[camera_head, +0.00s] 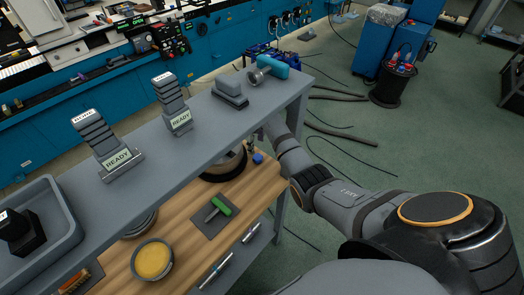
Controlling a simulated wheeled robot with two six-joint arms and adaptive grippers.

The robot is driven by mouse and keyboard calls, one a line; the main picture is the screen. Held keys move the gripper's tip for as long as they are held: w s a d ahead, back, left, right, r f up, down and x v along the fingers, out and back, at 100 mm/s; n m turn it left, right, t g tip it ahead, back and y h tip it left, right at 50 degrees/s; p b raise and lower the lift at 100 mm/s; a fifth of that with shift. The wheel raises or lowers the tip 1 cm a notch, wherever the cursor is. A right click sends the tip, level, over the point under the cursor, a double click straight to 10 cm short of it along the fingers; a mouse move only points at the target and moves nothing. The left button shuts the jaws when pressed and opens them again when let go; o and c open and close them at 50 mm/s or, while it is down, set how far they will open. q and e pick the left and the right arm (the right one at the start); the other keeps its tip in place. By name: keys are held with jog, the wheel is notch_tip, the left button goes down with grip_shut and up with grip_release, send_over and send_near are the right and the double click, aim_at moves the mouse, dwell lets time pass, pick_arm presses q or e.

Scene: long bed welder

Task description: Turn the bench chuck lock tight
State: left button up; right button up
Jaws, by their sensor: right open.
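A dark round body (224,168), which looks like the bench chuck, sits on the wooden lower bench under the grey upper shelf. The shelf hides part of it, and I cannot make out its lock clearly. A small blue piece (258,158) shows just right of it. My right arm reaches in from the lower right, and its right gripper (266,132) is at the shelf's right end, near the chuck. The gripper is open, but its fingers are mostly hidden, and I cannot tell whether they touch anything. My left gripper is not in view.
The grey upper shelf (215,105) overhangs the bench and carries two READY-labelled stands, a grey block (230,92) and a teal tool (272,68). A green-handled tool (219,207) and a yellow-topped round tin (153,260) lie below. Cables cross the floor at right.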

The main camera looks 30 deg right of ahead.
aim_at(258, 157)
jog(key=shift+w+d+f, duration=0.15)
jog(key=shift+d, duration=0.25)
jog(key=shift+w+d+f, duration=0.15)
jog(key=shift+d, duration=0.25)
jog(key=shift+s+a+f, duration=0.1)
jog(key=shift+a+f, duration=0.05)
jog(key=shift+a, duration=0.05)
jog(key=shift+s+a+f, duration=0.15)
jog(key=shift+a+f, duration=0.15)
jog(key=shift+f, duration=0.2)
jog(key=shift+s+a+f, duration=0.1)
jog(key=shift+a+f, duration=0.15)
jog(key=shift+f, duration=0.25)
jog(key=f, duration=0.4)
jog(key=shift+w+d+f+p, duration=0.1)
jog(key=shift+w+d+p, duration=0.1)
jog(key=shift+d+p, duration=0.15)
jog(key=shift+f, duration=0.3)
jog(key=shift+s+a+r, duration=0.1)
jog(key=shift+a, duration=0.05)
jog(key=c, duration=1.2)
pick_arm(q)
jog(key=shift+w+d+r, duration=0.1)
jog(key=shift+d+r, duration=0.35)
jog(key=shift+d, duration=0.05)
